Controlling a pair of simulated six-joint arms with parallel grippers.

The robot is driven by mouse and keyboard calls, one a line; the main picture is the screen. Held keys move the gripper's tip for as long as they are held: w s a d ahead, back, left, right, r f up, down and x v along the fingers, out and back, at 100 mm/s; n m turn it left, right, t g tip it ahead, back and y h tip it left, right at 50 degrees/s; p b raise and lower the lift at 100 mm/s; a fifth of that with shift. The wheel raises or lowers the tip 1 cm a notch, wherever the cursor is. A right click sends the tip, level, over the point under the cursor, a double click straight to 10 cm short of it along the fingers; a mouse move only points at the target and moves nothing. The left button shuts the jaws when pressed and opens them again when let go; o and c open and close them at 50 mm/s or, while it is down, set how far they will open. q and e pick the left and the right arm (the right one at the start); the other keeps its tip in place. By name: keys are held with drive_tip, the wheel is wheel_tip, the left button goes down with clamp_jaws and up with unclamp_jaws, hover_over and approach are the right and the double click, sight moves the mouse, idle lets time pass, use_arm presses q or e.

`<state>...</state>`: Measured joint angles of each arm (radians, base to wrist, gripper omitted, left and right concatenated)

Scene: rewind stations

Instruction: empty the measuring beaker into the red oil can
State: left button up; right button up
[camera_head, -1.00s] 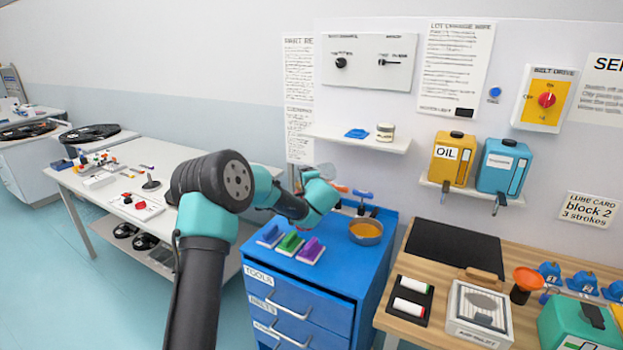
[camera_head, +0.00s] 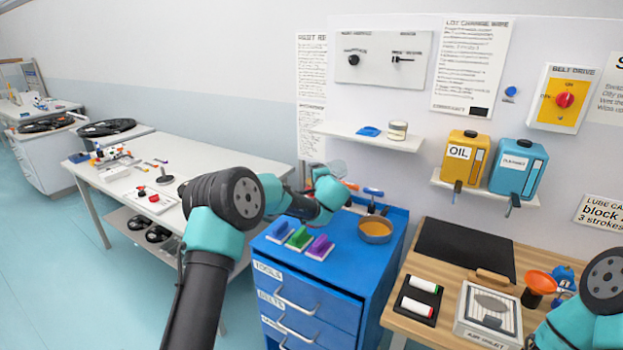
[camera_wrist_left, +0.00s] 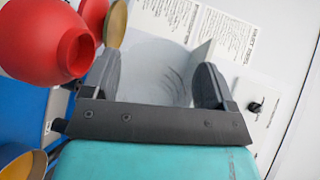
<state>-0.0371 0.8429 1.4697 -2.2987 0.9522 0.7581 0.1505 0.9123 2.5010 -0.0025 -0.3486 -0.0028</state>
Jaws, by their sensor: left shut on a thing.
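My left gripper (camera_wrist_left: 155,82) is shut on the clear measuring beaker (camera_wrist_left: 162,62), whose see-through wall with curved marks shows between the two fingers. In the head view the beaker (camera_head: 337,166) is a faint clear shape at my left gripper, above the back of the blue cabinet. The red oil can (camera_wrist_left: 35,35) is close beside the left finger in the left wrist view, its round opening showing. In the head view it is mostly hidden behind my left gripper. I cannot tell how much liquid the beaker holds. My right gripper is outside the frames.
The blue cabinet (camera_head: 315,277) bears blue, green and purple handled blocks and a round pan (camera_head: 375,229) of amber liquid. An orange funnel (camera_head: 541,281) stands on the wooden bench at right. Yellow (camera_head: 465,160) and blue (camera_head: 517,170) cans sit on a wall shelf.

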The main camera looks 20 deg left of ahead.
use_arm(q)
drive_tip(key=shift+r, duration=0.2)
